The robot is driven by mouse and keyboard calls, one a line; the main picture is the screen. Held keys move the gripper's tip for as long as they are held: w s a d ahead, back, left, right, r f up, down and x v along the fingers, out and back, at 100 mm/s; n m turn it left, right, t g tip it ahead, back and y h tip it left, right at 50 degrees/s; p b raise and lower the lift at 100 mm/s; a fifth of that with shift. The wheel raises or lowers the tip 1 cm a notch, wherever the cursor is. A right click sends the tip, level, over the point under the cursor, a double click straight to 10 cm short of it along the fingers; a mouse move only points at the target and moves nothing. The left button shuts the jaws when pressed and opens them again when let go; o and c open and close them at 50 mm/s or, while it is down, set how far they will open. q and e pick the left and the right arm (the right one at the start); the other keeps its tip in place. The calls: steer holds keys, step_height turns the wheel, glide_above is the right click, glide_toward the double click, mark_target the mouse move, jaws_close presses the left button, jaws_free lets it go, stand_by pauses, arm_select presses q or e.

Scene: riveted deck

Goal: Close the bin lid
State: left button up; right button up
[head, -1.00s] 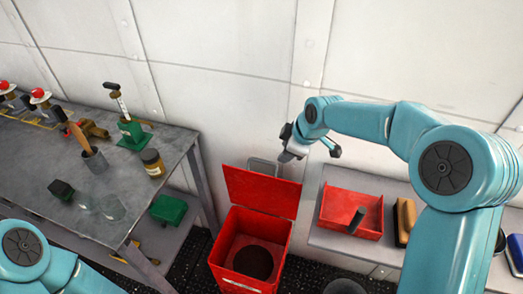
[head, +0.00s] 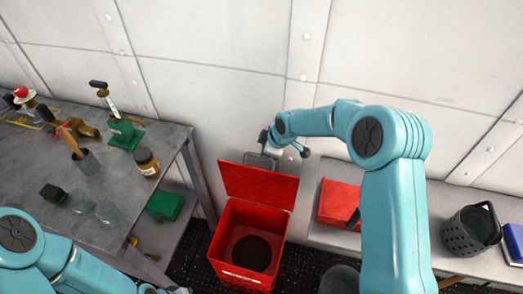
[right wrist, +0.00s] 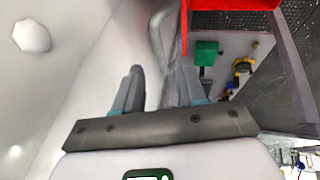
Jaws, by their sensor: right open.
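The red bin (head: 222,243) stands on the floor between the workbench and the shelf. Its red lid (head: 258,186) is open, tilted up at the back, with a grey handle loop (head: 262,160) at its top edge. My right gripper (head: 284,150) is open at the wall side of the lid, close to the handle. In the right wrist view the open fingers (right wrist: 155,88) show near the grey loop (right wrist: 163,40), with the red lid (right wrist: 232,4) at the top; contact cannot be told. My left gripper (head: 165,290) is only just in view at the bottom edge.
The workbench (head: 120,200) at left holds tools, a jar and a cup. The low shelf (head: 415,235) at right carries a red tray (head: 340,200) and a dark basket (head: 470,232). The white wall (head: 230,60) is close behind the lid.

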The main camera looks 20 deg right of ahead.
steer(key=x, duration=0.4)
steer(key=shift+w, duration=0.1)
steer(key=shift+r, duration=0.1)
jaws_close()
